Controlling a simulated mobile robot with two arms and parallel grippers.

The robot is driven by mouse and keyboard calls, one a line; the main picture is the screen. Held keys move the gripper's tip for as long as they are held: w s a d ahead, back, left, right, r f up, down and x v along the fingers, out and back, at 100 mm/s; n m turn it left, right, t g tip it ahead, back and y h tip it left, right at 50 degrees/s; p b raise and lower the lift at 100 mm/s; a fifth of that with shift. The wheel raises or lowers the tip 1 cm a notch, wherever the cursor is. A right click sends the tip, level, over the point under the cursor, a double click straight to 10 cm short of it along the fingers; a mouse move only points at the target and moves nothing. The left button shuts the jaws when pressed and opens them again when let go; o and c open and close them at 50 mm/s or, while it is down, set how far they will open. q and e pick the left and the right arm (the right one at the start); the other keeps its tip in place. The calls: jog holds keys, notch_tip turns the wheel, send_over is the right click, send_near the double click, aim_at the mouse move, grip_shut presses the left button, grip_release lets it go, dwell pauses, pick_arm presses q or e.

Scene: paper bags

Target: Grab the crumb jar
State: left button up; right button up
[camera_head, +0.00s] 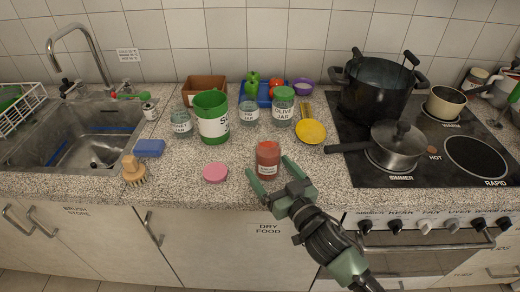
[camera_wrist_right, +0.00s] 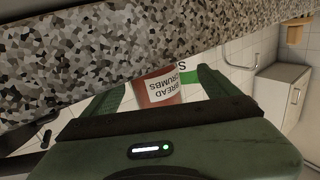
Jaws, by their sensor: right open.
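The crumb jar (camera_head: 268,160) is a small glass jar with reddish-brown contents and a white label, standing upright near the front edge of the counter. In the right wrist view the jar (camera_wrist_right: 157,88) shows its label, reading "BREAD CRUMBS", between the two green fingers. My right gripper (camera_head: 270,169) is open, reaching in from the front, with one fingertip on each side of the jar's lower part. I cannot tell whether either finger touches it. My left gripper is not in view.
A pink lid (camera_head: 215,172) lies left of the jar. Behind stand a green canister (camera_head: 212,128), an olive jar (camera_head: 283,105) and a yellow dish (camera_head: 310,131). The hob (camera_head: 430,165) with pans is to the right; the sink (camera_head: 75,140) is far left.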

aim_at(273, 165)
jog(key=shift+w+a+r, duration=0.15)
jog(key=shift+w, duration=0.2)
jog(key=w, duration=0.1)
jog(key=w+r+p, duration=0.1)
jog(key=shift+w+a+r, duration=0.1)
jog(key=shift+w+a, duration=0.2)
jog(key=shift+a, duration=0.05)
jog(key=shift+f+x, duration=0.2)
jog(key=shift+x, duration=1.05)
jog(key=shift+w+a, duration=0.1)
jog(key=shift+w, duration=0.1)
jog(key=c, duration=1.7)
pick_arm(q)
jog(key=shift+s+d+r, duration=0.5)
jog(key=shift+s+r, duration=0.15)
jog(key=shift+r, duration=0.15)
pick_arm(e)
jog(key=shift+r, duration=0.1)
grip_shut()
